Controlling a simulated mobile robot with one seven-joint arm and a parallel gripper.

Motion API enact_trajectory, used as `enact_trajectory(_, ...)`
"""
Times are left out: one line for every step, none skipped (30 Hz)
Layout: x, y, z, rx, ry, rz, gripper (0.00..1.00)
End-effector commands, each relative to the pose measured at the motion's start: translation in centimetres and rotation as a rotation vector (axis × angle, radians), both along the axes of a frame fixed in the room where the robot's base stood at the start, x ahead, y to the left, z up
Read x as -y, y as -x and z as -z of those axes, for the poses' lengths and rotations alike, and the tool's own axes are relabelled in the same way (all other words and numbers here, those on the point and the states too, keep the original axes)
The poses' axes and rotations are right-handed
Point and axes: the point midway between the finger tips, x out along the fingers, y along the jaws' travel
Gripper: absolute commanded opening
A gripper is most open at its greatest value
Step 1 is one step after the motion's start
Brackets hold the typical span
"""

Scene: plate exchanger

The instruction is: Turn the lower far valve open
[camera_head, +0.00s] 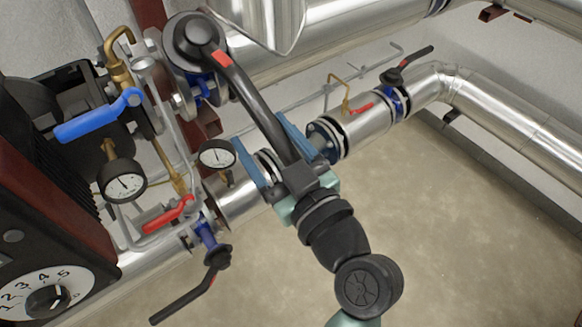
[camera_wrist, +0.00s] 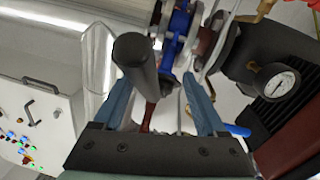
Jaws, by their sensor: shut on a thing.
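My gripper (camera_head: 259,131) has two blue fingers with the long black lever (camera_head: 252,95) between them. The lever has a red mark and runs from the round black hub of a large blue valve (camera_head: 203,88) at the top down towards my gripper's palm. My gripper is shut on this lever. In the wrist view, the lever's thick black end (camera_wrist: 133,58) shows close up at the left finger, and the blue valve body (camera_wrist: 180,22) lies behind. Another black-lever valve (camera_head: 395,98) sits on the far pipe, and one more (camera_head: 208,236) is at lower left. Which is the lower far valve, I cannot tell.
Two gauges (camera_head: 123,181) (camera_head: 217,156), a blue handle (camera_head: 98,116) and red handles (camera_head: 169,214) crowd the left. A dark pump unit with a dial (camera_head: 48,299) stands at lower left. Silver pipes (camera_head: 520,122) run behind. The floor (camera_head: 450,240) at lower right is clear.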

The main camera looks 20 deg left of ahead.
Motion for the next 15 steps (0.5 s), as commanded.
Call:
enact_trajectory(-0.8,0.7,-0.3,-0.026,-0.010,0.000,0.61)
enact_trajectory(-1.0,1.0,-0.3,-0.035,-0.017,0.009,0.61)
enact_trajectory(-1.2,1.2,-0.3,-0.047,-0.025,0.025,0.61)
enact_trajectory(-0.3,1.6,0.4,-0.040,-0.023,0.029,0.61)
enact_trajectory(0.2,2.0,0.5,-0.039,-0.023,0.029,0.61)
enact_trajectory(0.8,2.6,0.5,-0.037,-0.024,0.030,0.61)
enact_trajectory(1.3,3.0,0.5,-0.037,-0.023,0.030,0.61)
enact_trajectory(1.7,3.4,0.5,-0.037,-0.023,0.030,0.61)
enact_trajectory(2.3,3.9,0.5,-0.036,-0.022,0.031,0.61)
enact_trajectory(2.6,4.3,0.4,-0.035,-0.022,0.031,0.61)
enact_trajectory(3.1,4.7,0.4,-0.034,-0.023,0.033,0.61)
enact_trajectory(3.5,5.1,0.4,-0.035,-0.023,0.032,0.61)
enact_trajectory(3.8,5.4,0.3,-0.033,-0.023,0.032,0.61)
enact_trajectory(4.1,5.7,0.3,-0.033,-0.022,0.033,0.61)
enact_trajectory(4.5,6.0,0.3,-0.033,-0.023,0.032,0.61)
